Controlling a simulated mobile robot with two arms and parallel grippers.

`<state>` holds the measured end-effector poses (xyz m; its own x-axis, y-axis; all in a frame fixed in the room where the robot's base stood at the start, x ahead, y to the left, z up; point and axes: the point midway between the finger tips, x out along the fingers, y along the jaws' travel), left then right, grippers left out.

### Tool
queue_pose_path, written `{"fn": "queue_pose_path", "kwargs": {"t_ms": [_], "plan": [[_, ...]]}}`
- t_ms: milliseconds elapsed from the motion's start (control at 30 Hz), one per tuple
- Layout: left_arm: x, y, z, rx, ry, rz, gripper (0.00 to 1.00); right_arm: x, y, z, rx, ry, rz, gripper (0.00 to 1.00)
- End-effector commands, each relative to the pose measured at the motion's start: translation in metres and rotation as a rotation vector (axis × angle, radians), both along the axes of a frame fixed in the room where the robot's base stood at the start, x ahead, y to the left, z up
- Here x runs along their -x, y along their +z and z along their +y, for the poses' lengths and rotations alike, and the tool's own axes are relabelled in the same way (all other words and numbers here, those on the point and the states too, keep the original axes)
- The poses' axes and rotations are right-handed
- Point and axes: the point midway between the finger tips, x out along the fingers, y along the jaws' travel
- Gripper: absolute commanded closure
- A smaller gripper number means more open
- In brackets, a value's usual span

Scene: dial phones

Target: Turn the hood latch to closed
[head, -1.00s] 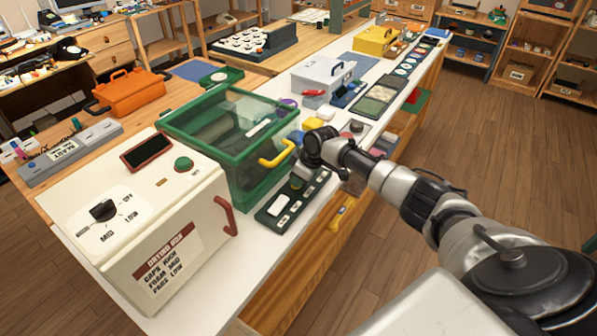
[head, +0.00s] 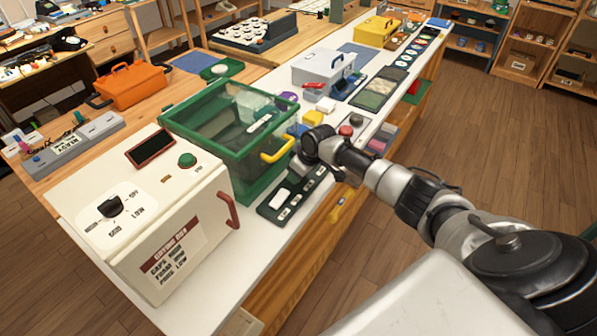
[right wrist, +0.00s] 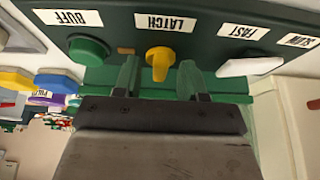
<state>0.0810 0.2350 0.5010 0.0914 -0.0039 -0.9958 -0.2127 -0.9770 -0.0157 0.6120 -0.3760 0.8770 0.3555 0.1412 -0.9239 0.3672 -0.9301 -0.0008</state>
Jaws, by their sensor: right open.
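The hood (head: 222,122) is a clear box with a green frame and a yellow handle (head: 277,150); it stands on the white bench top. A dark green control panel (head: 272,212) lies in front of it. In the right wrist view the panel appears upside down, with a yellow latch knob (right wrist: 160,60) under the label LATCH. My right gripper (right wrist: 158,82) is open, with one finger on each side of the knob's lever; contact cannot be told. In the head view my right gripper (head: 301,166) is over the panel and hides part of it. My left gripper is not in view.
On the panel, a green BUFF knob (right wrist: 88,50) and a white FAST/SLOW switch (right wrist: 250,65) flank the latch. Small coloured parts and a grey case (head: 322,70) lie beyond.

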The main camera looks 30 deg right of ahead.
Motion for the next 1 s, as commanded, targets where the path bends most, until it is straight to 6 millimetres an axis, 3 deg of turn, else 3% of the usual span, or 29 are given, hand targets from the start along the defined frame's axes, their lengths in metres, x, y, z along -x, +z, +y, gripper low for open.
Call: {"fn": "queue_pose_path", "kwargs": {"t_ms": [267, 700, 1000], "plan": [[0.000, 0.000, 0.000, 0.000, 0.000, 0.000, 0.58, 0.006, 0.016, -0.003, 0.002, 0.002, -0.002, 0.58], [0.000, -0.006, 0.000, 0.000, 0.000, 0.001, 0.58, 0.033, 0.086, -0.014, 0.001, 0.001, -0.001, 0.58], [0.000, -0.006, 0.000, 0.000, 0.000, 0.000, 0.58, 0.039, 0.100, -0.016, 0.000, -0.001, 0.001, 0.58]]}}
